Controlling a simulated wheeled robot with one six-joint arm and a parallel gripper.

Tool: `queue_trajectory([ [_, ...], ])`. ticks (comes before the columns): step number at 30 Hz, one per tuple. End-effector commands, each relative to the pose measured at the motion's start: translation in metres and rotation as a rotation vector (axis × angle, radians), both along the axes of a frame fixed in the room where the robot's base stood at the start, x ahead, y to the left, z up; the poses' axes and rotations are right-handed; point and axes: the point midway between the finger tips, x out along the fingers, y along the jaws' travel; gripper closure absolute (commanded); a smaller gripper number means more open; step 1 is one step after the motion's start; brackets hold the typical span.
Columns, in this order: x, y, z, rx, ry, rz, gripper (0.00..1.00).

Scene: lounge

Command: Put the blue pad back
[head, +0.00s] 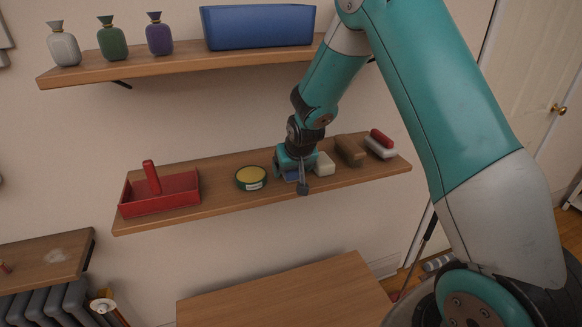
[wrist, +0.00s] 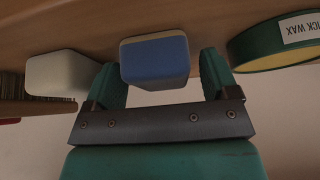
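The blue pad (wrist: 156,60), a block with a blue face and a pale edge, is on the middle wall shelf (head: 218,195). In the wrist view it lies between the two fingers of my open gripper (wrist: 162,78). The left finger is close to the pad, and a gap shows at the right finger. I cannot tell whether the left finger touches it. In the head view my gripper (head: 296,160) is at the shelf, and only a little of the blue pad (head: 291,176) shows beneath it.
A white block (head: 324,164) sits close to my gripper's right, with a brown brush (head: 350,150) and a red-and-white item (head: 380,147) beyond. A round wax tin (head: 251,178) and red caddy (head: 160,195) stand left. The upper shelf (head: 180,66) holds bottles and a blue bin (head: 259,28).

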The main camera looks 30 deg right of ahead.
Motion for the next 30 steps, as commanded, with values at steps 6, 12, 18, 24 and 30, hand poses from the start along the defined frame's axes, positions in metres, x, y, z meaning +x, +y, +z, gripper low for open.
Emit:
queue_trajectory([
  [6, 0.0, 0.0, 0.002, 0.0, 0.0, 0.0, 0.2],
  [12, -0.008, 0.002, 0.018, 0.0, -0.004, 0.0, 0.2],
  [18, -0.029, 0.006, 0.054, 0.0, -0.006, 0.0, 0.2],
  [24, -0.047, 0.01, 0.088, -0.001, -0.004, 0.001, 0.2],
  [30, -0.059, 0.015, 0.106, 0.003, 0.001, 0.007, 0.2],
])
